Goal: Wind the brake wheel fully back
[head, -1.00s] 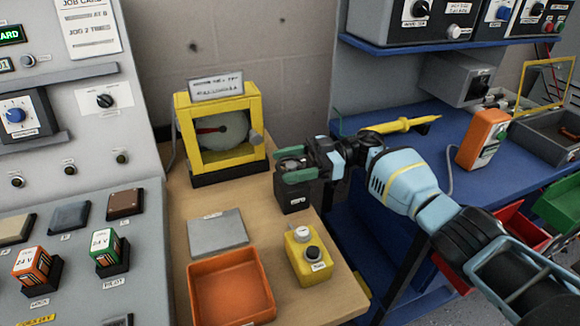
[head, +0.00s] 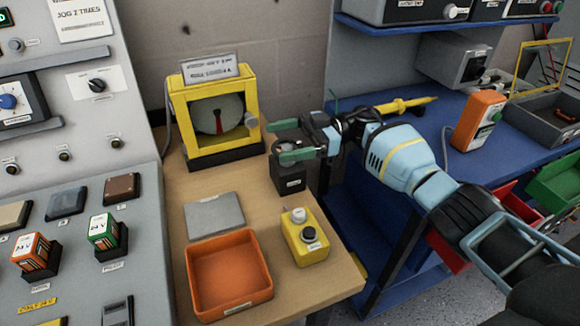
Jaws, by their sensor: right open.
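A black box (head: 292,179) with a label stands near the right edge of the wooden bench. A round dark wheel (head: 287,146) sits on its top, partly hidden by my gripper. My right gripper (head: 287,140) is open, with its two green fingers apart around or just above the wheel; I cannot tell if they touch it. Behind it, a yellow-framed unit (head: 176,108) holds a grey disc (head: 207,118) with a red mark pointing down. My left gripper is not in view.
A yellow button box (head: 310,256), an orange tray (head: 190,290) and a grey plate (head: 214,214) lie in front on the bench. A grey control panel (head: 140,230) stands at left. A blue bench (head: 420,135) with tools is at right.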

